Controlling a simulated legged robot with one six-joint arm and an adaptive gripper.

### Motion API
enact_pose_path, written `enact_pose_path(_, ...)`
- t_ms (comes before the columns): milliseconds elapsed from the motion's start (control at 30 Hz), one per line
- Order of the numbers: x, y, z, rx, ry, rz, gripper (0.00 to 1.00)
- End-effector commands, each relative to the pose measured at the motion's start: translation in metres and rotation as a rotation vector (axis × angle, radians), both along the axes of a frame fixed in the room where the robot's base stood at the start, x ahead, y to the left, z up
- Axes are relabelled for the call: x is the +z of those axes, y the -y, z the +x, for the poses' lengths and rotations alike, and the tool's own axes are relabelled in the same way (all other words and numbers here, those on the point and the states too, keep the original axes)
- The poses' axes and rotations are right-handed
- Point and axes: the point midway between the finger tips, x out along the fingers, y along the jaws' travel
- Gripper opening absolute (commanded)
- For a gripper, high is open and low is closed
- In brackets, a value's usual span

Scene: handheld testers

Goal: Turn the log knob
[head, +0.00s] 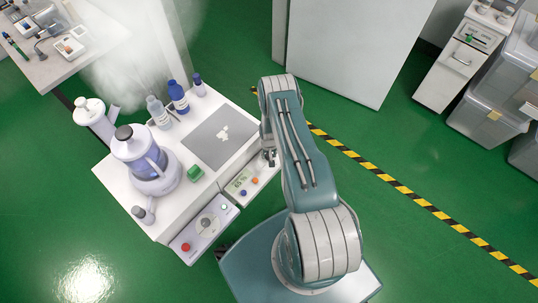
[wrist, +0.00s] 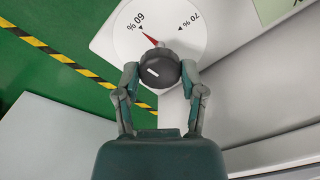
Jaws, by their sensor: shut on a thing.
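A dark round knob (wrist: 158,69) with a short white line on top shows in the wrist view. It sits at the lower edge of a white dial plate (wrist: 118,42) marked 60 % and 70 %. A red pointer (wrist: 150,39) sticks out from it to the upper left, toward the 60 % mark. My gripper (wrist: 159,76) is shut on the knob, one finger on each side. In the head view my gripper (head: 268,157) is at the table's right side, and the arm hides the knob. No "log" label is readable.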

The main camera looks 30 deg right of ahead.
Motion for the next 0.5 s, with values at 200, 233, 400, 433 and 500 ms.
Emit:
enact_pose_path(200, -0.0008, -0.0004, 0.0005, -0.203, 0.003, -0.001, 0.05)
enact_pose_path(233, -0.0008, -0.0004, 0.0005, -0.232, 0.003, -0.001, 0.05)
enact_pose_path(400, -0.0008, -0.0004, 0.0005, -0.393, 0.003, -0.001, 0.05)
enact_pose_path(433, -0.0008, -0.0004, 0.0005, -0.422, 0.003, -0.001, 0.05)
enact_pose_path(500, -0.0008, -0.0005, 0.0005, -0.488, 0.003, -0.001, 0.05)
